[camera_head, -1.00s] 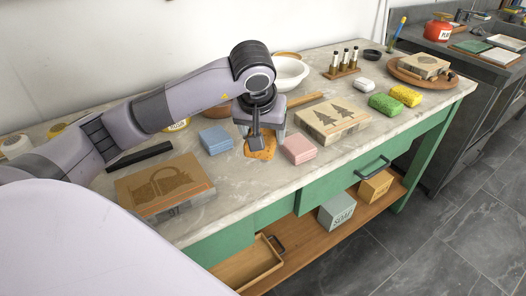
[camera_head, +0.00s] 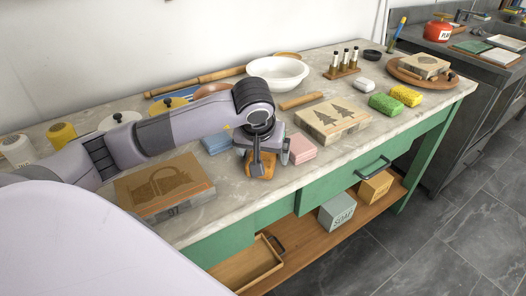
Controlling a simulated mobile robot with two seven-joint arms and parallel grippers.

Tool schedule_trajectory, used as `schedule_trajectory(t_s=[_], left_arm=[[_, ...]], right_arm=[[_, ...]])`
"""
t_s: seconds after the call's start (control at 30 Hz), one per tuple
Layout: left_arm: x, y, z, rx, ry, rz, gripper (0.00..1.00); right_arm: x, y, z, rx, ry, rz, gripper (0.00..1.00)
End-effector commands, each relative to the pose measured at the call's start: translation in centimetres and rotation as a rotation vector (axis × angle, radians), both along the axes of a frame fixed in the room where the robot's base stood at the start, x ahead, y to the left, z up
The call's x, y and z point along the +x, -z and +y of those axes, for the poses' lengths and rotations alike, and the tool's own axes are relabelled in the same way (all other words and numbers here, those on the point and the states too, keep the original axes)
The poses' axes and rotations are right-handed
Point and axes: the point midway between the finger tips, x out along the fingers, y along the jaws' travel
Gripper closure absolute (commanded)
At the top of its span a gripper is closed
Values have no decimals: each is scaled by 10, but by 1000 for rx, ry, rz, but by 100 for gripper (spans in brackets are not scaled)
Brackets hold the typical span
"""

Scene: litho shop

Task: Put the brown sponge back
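The brown sponge (camera_head: 264,171) is at the front middle of the marble worktop, between a blue sponge (camera_head: 215,141) and a pink sponge (camera_head: 302,150). My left gripper (camera_head: 259,164) points down over it, with a dark finger in front of its near side. The gripper appears shut on the sponge; its far finger and the sponge's top are mostly hidden. I cannot tell whether the sponge touches the worktop. The blue sponge is partly hidden by my arm. My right gripper is not in view.
A green sponge (camera_head: 385,104) and a yellow sponge (camera_head: 406,95) lie to the right, beyond a block with printed trees (camera_head: 333,119). A basket-printed block (camera_head: 165,186) lies left. A white bowl (camera_head: 278,73) stands behind. The worktop's front edge is close to the gripper.

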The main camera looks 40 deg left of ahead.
Motion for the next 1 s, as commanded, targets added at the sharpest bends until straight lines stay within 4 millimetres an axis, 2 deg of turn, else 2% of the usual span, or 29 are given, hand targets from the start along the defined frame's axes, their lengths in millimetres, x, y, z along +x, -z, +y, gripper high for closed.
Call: schedule_trajectory(t_s=[0.27,0.43,0.8,1.0], left_arm=[[0,-1,0,0,0,0,5],[-2,-11,-1,1,0,-2,5],[-30,-82,-13,1,1,-6,5],[-40,-107,-17,0,-1,-3,5]], right_arm=[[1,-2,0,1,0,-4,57],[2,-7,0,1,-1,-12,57],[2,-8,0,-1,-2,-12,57],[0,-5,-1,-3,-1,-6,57]])
